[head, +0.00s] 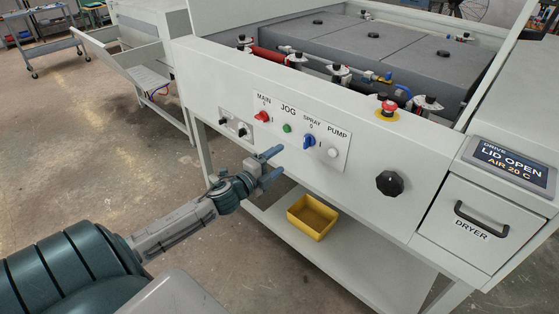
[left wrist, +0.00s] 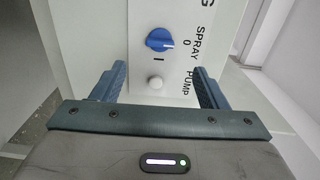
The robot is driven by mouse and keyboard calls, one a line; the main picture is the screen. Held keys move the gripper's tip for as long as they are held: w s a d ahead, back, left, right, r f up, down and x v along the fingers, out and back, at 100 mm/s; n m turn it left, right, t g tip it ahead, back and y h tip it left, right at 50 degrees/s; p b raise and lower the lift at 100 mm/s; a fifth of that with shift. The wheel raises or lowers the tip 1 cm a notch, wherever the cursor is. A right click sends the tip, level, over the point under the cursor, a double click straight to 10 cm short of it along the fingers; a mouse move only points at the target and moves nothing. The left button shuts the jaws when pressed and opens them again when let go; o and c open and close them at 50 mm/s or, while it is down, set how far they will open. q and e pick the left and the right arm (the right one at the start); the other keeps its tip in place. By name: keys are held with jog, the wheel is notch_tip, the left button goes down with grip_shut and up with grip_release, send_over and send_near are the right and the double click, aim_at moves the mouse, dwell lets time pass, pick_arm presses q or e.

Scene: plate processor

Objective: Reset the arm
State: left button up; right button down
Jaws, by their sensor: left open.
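My left gripper (head: 270,166) is open and empty in front of the machine's control panel (head: 338,131), a little below the row of labelled controls. In the left wrist view its two blue-grey fingers (left wrist: 160,86) stand apart, with the white PUMP button (left wrist: 155,82) and the blue SPRAY knob (left wrist: 160,40) showing between and beyond them. The fingers appear apart from the panel. In the head view the SPRAY knob (head: 309,142) and PUMP button (head: 333,152) lie right of the fingertips. My right gripper is not in view.
The panel also has a red MAIN knob (head: 262,116), a green JOG button (head: 287,128), a red emergency stop (head: 388,107) and a black knob (head: 389,183). A yellow bin (head: 313,217) sits on the lower shelf. The dryer drawer (head: 480,222) is at right. Open floor lies left.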

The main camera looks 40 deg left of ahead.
pick_arm(q)
jog(key=s+a+f+n+g+y, duration=0.2)
jog(key=a+f+n, duration=0.1)
jog(key=f, duration=0.7)
jog(key=s+a+f+n+g+y, duration=0.1)
jog(key=s+a+f+n+g, duration=0.15)
jog(key=f, duration=0.75)
jog(key=s+f+n+g+y, duration=0.1)
jog(key=s+f+n+g, duration=0.2)
jog(key=f, duration=0.5)
jog(key=s+f+n, duration=0.2)
jog(key=s+f, duration=0.4)
jog(key=f, duration=0.3)
jog(key=s+d+f+n+g, duration=0.2)
jog(key=s+d+f+g, duration=0.15)
jog(key=s+f, duration=0.55)
jog(key=s+d+f+n+g, duration=0.2)
jog(key=s+d+f+n, duration=0.15)
jog(key=s+f, duration=0.5)
jog(key=s+d+f+g, duration=0.1)
jog(key=s+d+f, duration=0.1)
jog(key=s, duration=0.3)
jog(key=s+d+f+n+g+h, duration=0.1)
jog(key=s+d+f, duration=0.2)
jog(key=s+d, duration=0.2)
jog(key=s+d+f+n+g+h, duration=0.1)
jog(key=s+d+f, duration=0.1)
jog(key=s+d, duration=0.2)
jog(key=s, duration=0.3)
jog(key=shift+f+g, duration=0.3)
